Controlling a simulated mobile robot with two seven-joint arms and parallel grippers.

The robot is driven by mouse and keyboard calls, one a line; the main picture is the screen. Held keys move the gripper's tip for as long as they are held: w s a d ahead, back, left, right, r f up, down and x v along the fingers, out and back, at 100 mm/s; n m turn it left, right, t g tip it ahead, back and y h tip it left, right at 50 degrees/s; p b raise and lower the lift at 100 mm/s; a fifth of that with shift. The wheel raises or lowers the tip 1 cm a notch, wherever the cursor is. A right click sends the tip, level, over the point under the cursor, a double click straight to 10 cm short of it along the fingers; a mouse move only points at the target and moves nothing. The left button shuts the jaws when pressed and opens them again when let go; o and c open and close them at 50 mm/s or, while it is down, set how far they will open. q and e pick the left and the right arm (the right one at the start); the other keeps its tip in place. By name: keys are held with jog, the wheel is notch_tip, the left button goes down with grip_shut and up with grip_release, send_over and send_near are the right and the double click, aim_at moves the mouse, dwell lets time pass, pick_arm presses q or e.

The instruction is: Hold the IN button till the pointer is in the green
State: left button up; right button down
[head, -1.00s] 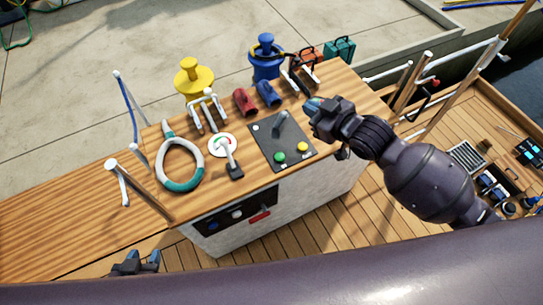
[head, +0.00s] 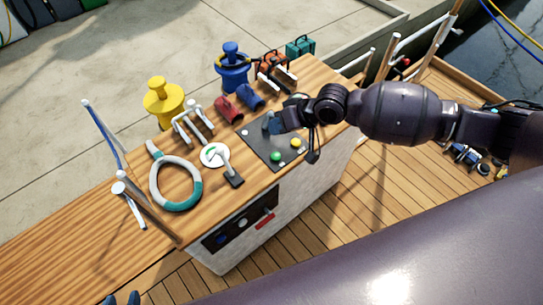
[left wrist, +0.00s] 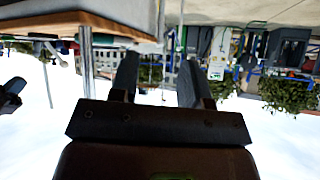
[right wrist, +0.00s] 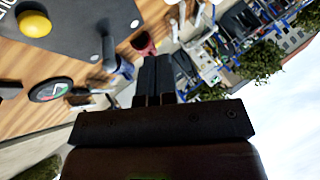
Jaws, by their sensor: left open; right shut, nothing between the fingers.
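A dark panel (head: 262,150) on the wooden counter carries a green button (head: 275,156), a yellow button (head: 296,142) and a grey lever. The yellow button (right wrist: 34,23) also shows in the right wrist view. I cannot read which button is IN. A round white dial (head: 208,157) with some green lies left of the panel, a handle over part of it; its pointer cannot be made out. My right gripper (head: 272,124) is shut and empty, above the panel's back edge by the lever, apart from both buttons. My left gripper (head: 122,298) is open and empty at the bottom left.
Metal posts rise at the left. Open deck (head: 350,210) lies right of the counter.

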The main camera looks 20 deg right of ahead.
pick_arm(q)
jog(key=shift+s+d+f, duration=0.1)
jog(key=shift+d, duration=0.2)
jog(key=shift+s+f, duration=0.1)
jog(key=shift+f, duration=0.05)
pick_arm(e)
jog(key=shift+f, duration=0.15)
jog(key=b, duration=0.4)
send_over(277, 154)
notch_tip(277, 154, down, 7)
jog(key=shift+s+r, duration=0.1)
jog(key=shift+s, duration=0.05)
jog(key=shift+f, duration=0.7)
pick_arm(q)
jog(key=f, duration=0.3)
jog(key=shift+a+f+g, duration=0.25)
jog(key=shift+g, duration=0.05)
pick_arm(e)
jog(key=shift+f, duration=0.2)
pick_arm(q)
jog(key=shift+s+f, duration=0.35)
jog(key=shift+s, duration=0.15)
jog(key=shift+w+r, duration=0.25)
jog(key=shift+w, duration=0.1)
